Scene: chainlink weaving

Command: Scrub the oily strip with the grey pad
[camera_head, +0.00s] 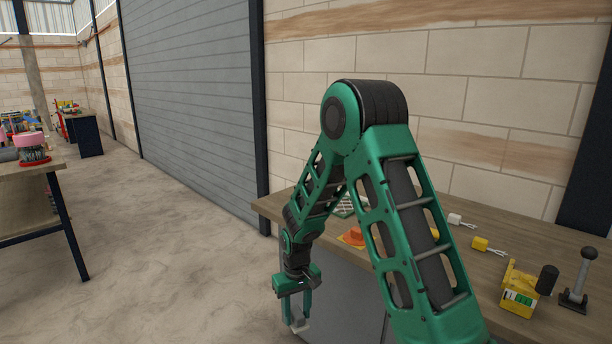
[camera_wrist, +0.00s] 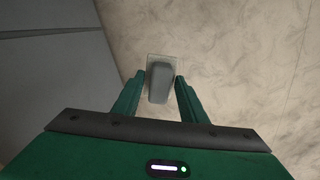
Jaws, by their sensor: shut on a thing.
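My gripper (camera_head: 297,308) hangs low beside the workbench, over the floor in front of it. It is shut on the grey pad, which shows between the fingertips in the wrist view (camera_wrist: 158,84). The pad has a darker grey grip block on a paler, squarish base. In the head view only a small pale edge of the pad (camera_head: 300,327) shows under the fingers. I cannot make out the oily strip in either view; part of the bench top is hidden behind my arm.
The wooden workbench (camera_head: 272,205) runs along the block wall. It carries an orange piece (camera_head: 354,235), a yellow connector (camera_head: 481,244), a yellow device (camera_head: 518,289), a black cylinder (camera_head: 547,279) and a lever (camera_head: 580,280). Open floor (camera_head: 170,250) lies to the left.

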